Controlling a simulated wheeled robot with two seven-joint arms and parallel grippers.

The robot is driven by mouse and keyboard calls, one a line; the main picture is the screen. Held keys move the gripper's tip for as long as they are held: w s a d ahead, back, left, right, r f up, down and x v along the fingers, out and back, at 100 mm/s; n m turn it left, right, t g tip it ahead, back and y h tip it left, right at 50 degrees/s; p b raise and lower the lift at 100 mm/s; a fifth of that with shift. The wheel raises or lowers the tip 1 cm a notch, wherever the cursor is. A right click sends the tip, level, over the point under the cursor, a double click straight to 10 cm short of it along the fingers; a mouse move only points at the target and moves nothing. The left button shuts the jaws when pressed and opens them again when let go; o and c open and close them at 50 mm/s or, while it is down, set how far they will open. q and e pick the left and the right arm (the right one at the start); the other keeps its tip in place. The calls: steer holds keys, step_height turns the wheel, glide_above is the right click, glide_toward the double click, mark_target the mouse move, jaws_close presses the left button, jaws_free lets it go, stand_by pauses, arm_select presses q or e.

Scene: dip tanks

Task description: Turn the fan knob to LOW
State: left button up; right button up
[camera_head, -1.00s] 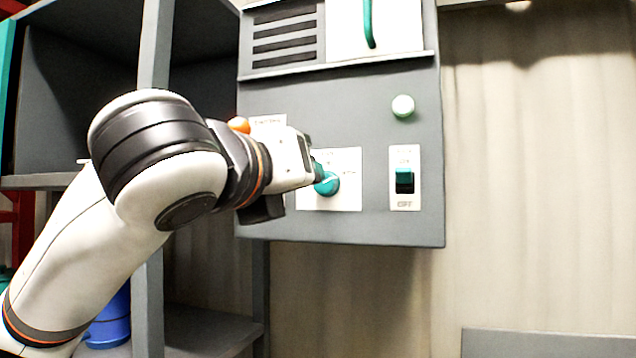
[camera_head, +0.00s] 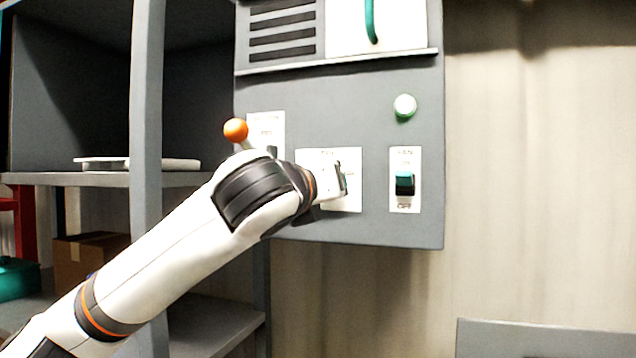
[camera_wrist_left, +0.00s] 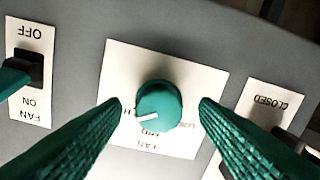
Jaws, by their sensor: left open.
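The fan knob (camera_wrist_left: 162,98) is a round teal dial on a white label plate (camera_wrist_left: 195,82) on the grey panel. The left wrist view shows the plate upside down. The knob's white pointer line aims left, toward a label starting with H that a finger partly covers; MID is below and LOW is to the right. My left gripper (camera_wrist_left: 160,104) is open, with one ribbed teal finger on each side of the knob and visible gaps to it. In the head view my left gripper (camera_head: 341,178) hides the knob. My right gripper is not in view.
Right of the knob in the head view is a FAN ON/OFF rocker switch (camera_head: 404,184), with a green-rimmed white button (camera_head: 404,106) above. An orange-balled lever (camera_head: 236,130) stands close to my left wrist. A grey shelf post (camera_head: 146,120) is at left.

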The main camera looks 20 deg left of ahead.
arm_select(q)
steer(key=c, duration=1)
steer(key=n+h+b, duration=0.1)
steer(key=n+b, duration=0.4)
steer(key=n, duration=1.8)
steer(key=shift+n, duration=0.3)
steer(key=o, duration=1)
steer(key=shift+r, duration=0.1)
